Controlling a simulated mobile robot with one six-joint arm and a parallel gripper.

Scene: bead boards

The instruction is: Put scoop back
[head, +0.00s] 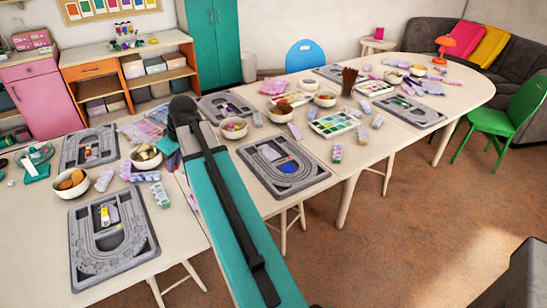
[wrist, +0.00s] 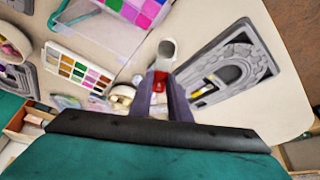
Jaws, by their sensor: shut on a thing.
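In the wrist view my gripper (wrist: 160,80) is shut on the red handle of a scoop (wrist: 167,49). The pale, rounded end of the scoop points away from me, past the fingertips, above the light tabletop. A grey bead board (wrist: 262,64) lies just right of the scoop, with small items in its middle recess. In the head view my own teal and black arm crosses the picture, and I cannot make out the gripper or the scoop there.
A paint-like tray of coloured compartments (wrist: 52,62) and a clear box with pink and green compartments (wrist: 97,30) lie left in the wrist view. In the head view the long table holds several bead boards (head: 140,250), bowls (head: 233,133) and packets. A green chair (head: 500,122) stands at right.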

